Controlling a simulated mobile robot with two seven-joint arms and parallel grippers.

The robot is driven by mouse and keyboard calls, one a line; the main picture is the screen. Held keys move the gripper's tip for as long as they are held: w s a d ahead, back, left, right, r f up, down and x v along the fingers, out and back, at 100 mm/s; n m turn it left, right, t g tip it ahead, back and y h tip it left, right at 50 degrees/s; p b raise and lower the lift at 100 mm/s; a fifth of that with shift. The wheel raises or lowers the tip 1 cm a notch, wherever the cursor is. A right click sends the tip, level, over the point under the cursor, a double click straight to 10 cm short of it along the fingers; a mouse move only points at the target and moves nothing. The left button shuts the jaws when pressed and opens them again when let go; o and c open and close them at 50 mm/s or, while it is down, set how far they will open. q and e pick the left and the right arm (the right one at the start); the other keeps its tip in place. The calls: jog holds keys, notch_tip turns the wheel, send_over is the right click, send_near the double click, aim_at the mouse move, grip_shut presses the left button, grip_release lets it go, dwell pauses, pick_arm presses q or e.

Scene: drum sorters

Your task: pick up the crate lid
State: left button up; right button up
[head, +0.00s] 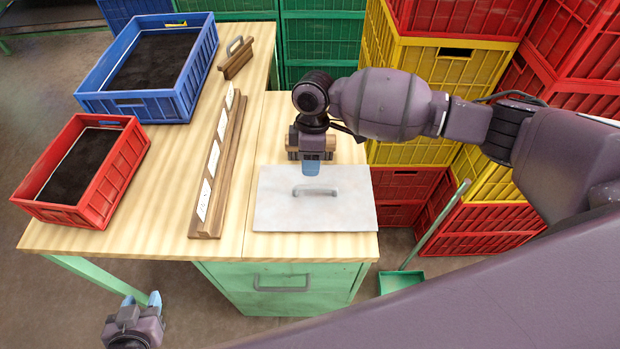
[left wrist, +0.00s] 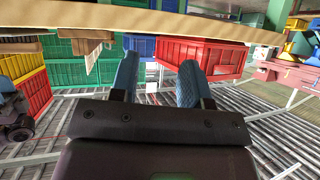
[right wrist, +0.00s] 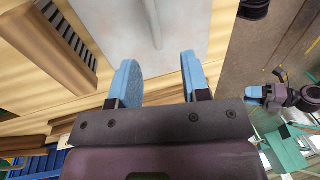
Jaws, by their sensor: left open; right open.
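The crate lid (head: 345,214) is a flat light-grey plate with a raised bar handle (head: 316,191) across its middle. It lies flat on the table's near right part. My right gripper (head: 310,168) is open and empty over the lid's far edge, just beyond the handle. In the right wrist view the open fingers (right wrist: 158,74) point at the lid (right wrist: 190,25), with the handle (right wrist: 152,24) ahead of them. My left gripper (head: 141,300) is open and empty, low beside the table's near left side. Its spread blue fingers also show in the left wrist view (left wrist: 157,72).
A wooden rail (head: 214,172) with white cards stands left of the lid. A blue crate (head: 140,107) and a red crate (head: 72,212), both with dark contents, sit further left. A small brown handled block (head: 236,62) lies behind. Stacked yellow crates (head: 412,152) stand right of the table.

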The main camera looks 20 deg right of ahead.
jog(key=w, duration=0.1)
send_over(311, 187)
jog(key=w+d, duration=0.1)
jog(key=w, duration=0.1)
notch_tip(311, 187, down, 4)
jog(key=shift+s+r, duration=0.1)
jog(key=shift+r, duration=0.05)
jog(key=shift+s+a+f, duration=0.15)
jog(key=shift+s+f, duration=0.05)
jog(key=shift+f, duration=0.5)
jog(key=f, duration=0.2)
jog(key=s+f, duration=0.1)
jog(key=f, duration=0.1)
jog(key=shift+a+f, duration=0.1)
jog(key=shift+a, duration=0.2)
pick_arm(q)
jog(key=shift+s+a, duration=0.1)
jog(key=shift+s, duration=0.15)
pick_arm(e)
grip_shut()
